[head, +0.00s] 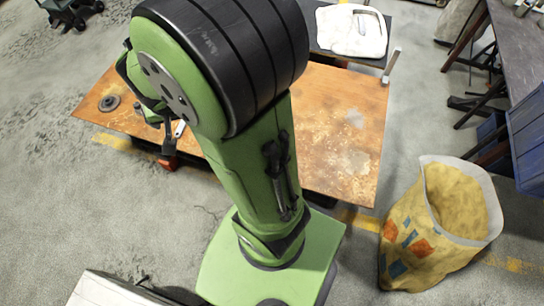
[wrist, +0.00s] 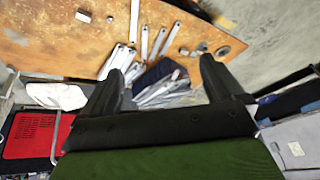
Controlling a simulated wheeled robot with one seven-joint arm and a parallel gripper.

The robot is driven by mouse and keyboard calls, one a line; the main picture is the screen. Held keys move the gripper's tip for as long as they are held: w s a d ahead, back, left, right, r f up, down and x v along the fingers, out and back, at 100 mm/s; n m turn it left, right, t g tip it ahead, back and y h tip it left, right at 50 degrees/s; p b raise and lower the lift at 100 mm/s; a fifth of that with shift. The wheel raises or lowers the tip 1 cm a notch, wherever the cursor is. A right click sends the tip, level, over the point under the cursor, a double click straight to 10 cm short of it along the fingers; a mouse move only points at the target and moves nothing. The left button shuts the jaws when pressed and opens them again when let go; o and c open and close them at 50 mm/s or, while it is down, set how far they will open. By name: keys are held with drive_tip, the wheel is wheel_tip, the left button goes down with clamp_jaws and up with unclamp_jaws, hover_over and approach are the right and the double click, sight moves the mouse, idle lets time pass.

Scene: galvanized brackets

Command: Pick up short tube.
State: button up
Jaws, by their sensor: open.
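My gripper (wrist: 161,68) is open in the wrist view, its two dark fingers spread above the near part of the rusty orange table (wrist: 48,42). No piece is held between the fingertips. Several long grey metal pieces lie on the table beyond and between the fingers. A small grey, round piece (wrist: 202,47) lies near the right finger, possibly the short tube; its shape is too small to be sure. In the head view my arm hides much of the table (head: 335,120) and the gripper cannot be made out clearly.
A dark ring-shaped disc (wrist: 223,50) lies on the table, also seen in the head view (head: 109,103). A dark blue object (wrist: 160,71) sits among metal strips between the fingers. A yellow sack (head: 405,235) stands on the floor at right. The table's right part is largely clear.

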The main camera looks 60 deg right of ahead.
drive_tip(key=d+f+m+g+h+b, duration=0.1)
drive_tip(key=d+f+m, duration=0.2)
drive_tip(key=d+f, duration=0.45)
drive_tip(key=d+f+m+g+h, duration=0.1)
drive_tip(key=d+f+m+g, duration=0.2)
drive_tip(key=f, duration=0.8)
drive_tip(key=s+d+f+m+b, duration=0.1)
drive_tip(key=s+d+f, duration=0.2)
drive_tip(key=f, duration=0.6)
drive_tip(key=s+d+f+m+h+b, duration=0.1)
drive_tip(key=s+d+f, duration=0.3)
drive_tip(key=f, duration=0.6)
drive_tip(key=s+d+f+m+b, duration=0.1)
drive_tip(key=s+d+f, duration=0.3)
drive_tip(key=f, duration=0.5)
drive_tip(key=shift+s+d+f+m+b, duration=0.15)
drive_tip(key=shift+s+f+b, duration=0.1)
drive_tip(key=shift+s, duration=0.15)
drive_tip(key=shift+s+a+f+m+b, duration=0.1)
drive_tip(key=shift+s+m+b, duration=0.1)
drive_tip(key=shift+s, duration=0.2)
drive_tip(key=b+x, duration=0.2)
drive_tip(key=x, duration=0.4)
drive_tip(key=shift+s+d, duration=0.15)
drive_tip(key=shift+d, duration=0.1)
drive_tip(key=shift+r, duration=0.15)
drive_tip(key=shift+c, duration=0.3)
drive_tip(key=c, duration=1.1)
